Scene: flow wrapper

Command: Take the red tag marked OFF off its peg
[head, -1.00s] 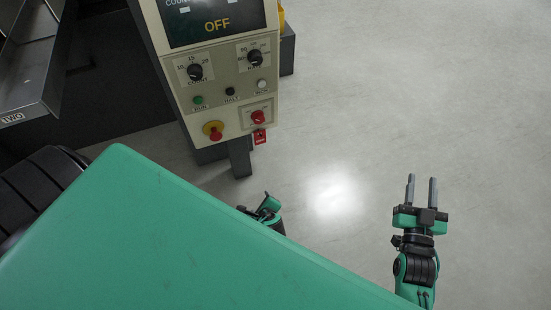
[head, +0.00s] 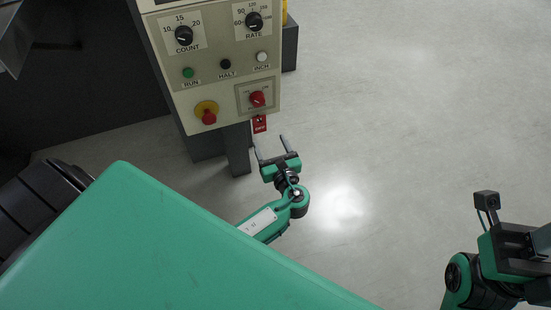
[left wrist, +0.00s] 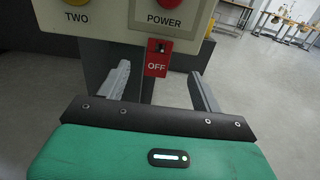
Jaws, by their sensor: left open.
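The red OFF tag (head: 260,123) hangs below the red knob on the front of the control panel. In the left wrist view the tag (left wrist: 157,66) hangs upright, with a dark peg (left wrist: 161,47) at its top. My left gripper (head: 268,139) is open and empty, just below the tag in the head view. In the left wrist view its fingers (left wrist: 160,72) stand on either side of the tag and apart from it. My right gripper (head: 530,250) is at the right edge of the head view; its fingertips are cut off.
The panel (head: 226,88) carries the red POWER knob (head: 257,99), a red stop button (head: 208,116), several small buttons and two dials. A dark post (head: 237,150) stands below it. The floor to the right is clear.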

